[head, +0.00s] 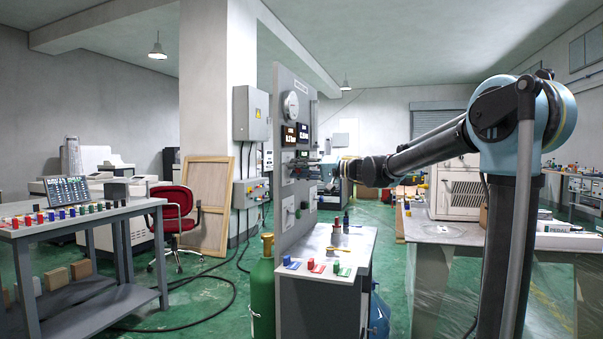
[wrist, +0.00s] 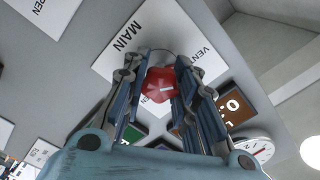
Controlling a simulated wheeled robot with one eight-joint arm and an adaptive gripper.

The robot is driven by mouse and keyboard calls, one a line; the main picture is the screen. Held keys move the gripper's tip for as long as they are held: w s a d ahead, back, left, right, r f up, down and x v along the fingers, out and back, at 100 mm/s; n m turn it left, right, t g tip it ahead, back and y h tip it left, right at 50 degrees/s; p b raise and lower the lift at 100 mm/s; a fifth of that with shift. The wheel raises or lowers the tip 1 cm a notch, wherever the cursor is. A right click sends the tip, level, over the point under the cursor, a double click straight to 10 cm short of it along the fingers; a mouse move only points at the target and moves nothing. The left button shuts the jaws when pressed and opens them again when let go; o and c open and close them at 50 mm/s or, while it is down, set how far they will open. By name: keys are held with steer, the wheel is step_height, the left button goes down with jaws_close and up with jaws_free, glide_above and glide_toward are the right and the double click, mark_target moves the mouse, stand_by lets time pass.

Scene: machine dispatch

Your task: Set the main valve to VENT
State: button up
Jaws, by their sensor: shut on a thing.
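The main valve's red knob (wrist: 161,84) sits in front of a white plate (wrist: 152,22) lettered MAIN and VENT in the wrist view. My gripper (wrist: 160,62) has a finger on each side of the knob and is shut on it. A small white mark shows on the knob, but I cannot tell surely which position it points to. The fingers and knob hide part of the plate. In the head view my gripper (head: 334,168) is at the right face of the grey upright panel (head: 285,225); the knob cannot be made out there.
The panel also carries a round gauge (wrist: 250,148) and an orange-lit display (wrist: 236,108). Below my gripper is a bench (head: 345,240) with small coloured items. A green gas cylinder (head: 263,295) stands at its left. A table (head: 440,232) with a white machine stands at right.

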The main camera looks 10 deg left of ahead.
steer(key=shift+f, duration=0.15)
stand_by(0.3)
steer(key=o, duration=1.1)
steer(key=shift+c, duration=0.2)
steer(key=shift+o, duration=0.3)
steer(key=d, duration=1.2)
steer(key=shift+s, duration=0.4)
steer(key=s+d+f+m+h, duration=0.1)
steer(key=s+d+f+h, duration=0.5)
steer(key=s+d+f, duration=0.4)
steer(key=s+d+f+m+h, duration=0.2)
steer(key=s+d+f+h, duration=0.4)
steer(key=f, duration=1.3)
steer(key=s+d+f+m+h, duration=0.2)
steer(key=s+d+f+h, duration=0.4)
steer(key=s+d+f, duration=0.8)
steer(key=d, duration=0.5)
steer(key=shift+s+f+t, duration=0.2)
steer(key=shift+s+t, duration=0.05)
steer(key=shift+t, duration=0.05)
